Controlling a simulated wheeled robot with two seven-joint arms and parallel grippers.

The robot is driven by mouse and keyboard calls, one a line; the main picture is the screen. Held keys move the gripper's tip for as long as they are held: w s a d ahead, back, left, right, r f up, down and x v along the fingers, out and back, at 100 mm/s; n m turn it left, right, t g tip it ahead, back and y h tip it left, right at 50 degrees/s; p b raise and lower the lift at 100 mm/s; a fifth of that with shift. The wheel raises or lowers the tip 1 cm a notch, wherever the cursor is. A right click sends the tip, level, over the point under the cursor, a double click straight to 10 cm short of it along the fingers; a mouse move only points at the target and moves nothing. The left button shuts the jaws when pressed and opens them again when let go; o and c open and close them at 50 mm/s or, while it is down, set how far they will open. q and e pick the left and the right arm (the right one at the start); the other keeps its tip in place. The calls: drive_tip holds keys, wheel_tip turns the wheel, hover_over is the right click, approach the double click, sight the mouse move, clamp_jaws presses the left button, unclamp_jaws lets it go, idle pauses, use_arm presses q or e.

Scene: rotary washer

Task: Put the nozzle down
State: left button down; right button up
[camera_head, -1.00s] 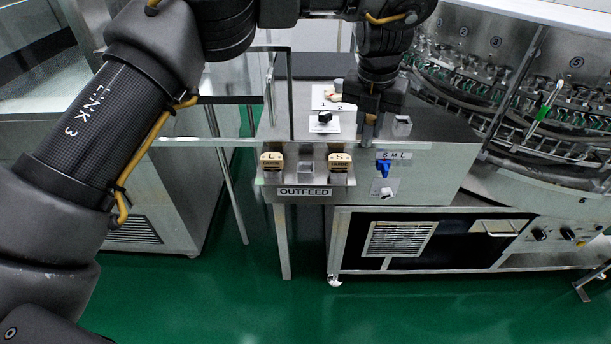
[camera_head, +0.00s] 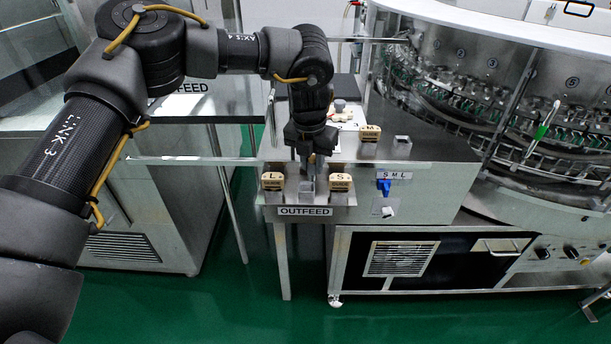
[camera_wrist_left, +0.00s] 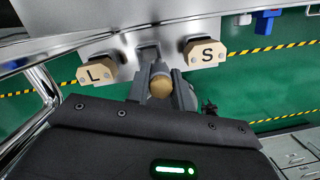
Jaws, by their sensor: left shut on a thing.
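My left gripper (camera_head: 309,160) points down over the middle of the outfeed shelf, between the L and S blocks. In the left wrist view the gripper (camera_wrist_left: 161,92) is shut on a small tan, round-ended piece (camera_wrist_left: 160,87), seen end-on, which I take to be the nozzle. Most of it is hidden by the fingers. Just below the gripper is a grey holder (camera_head: 307,187) in the middle of the shelf; I cannot tell whether the nozzle touches it. My right gripper is not in view.
The L block (camera_head: 273,181) and S block (camera_head: 341,181) stand close on either side. An M block (camera_head: 370,133) stands behind to the right, beside a grey socket (camera_head: 402,143). A blue S-M-L selector (camera_head: 384,186) is on the front panel. The rotary washer (camera_head: 500,100) fills the right.

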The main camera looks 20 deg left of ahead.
use_arm(q)
drive_tip(key=shift+a+f, duration=0.25)
drive_tip(key=shift+f, duration=0.05)
drive_tip(key=f, duration=0.2)
drive_tip(key=a+f, duration=0.1)
drive_tip(key=shift+a+f, duration=0.15)
drive_tip(key=shift+f, duration=0.25)
drive_tip(key=shift+w+f, duration=0.1)
drive_tip(key=shift+f, duration=0.2)
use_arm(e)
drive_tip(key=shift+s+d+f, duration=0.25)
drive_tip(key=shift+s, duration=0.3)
use_arm(q)
drive_tip(key=shift+f, duration=0.15)
drive_tip(key=c, duration=1.2)
unclamp_jaws()
drive_tip(key=shift+c, duration=0.2)
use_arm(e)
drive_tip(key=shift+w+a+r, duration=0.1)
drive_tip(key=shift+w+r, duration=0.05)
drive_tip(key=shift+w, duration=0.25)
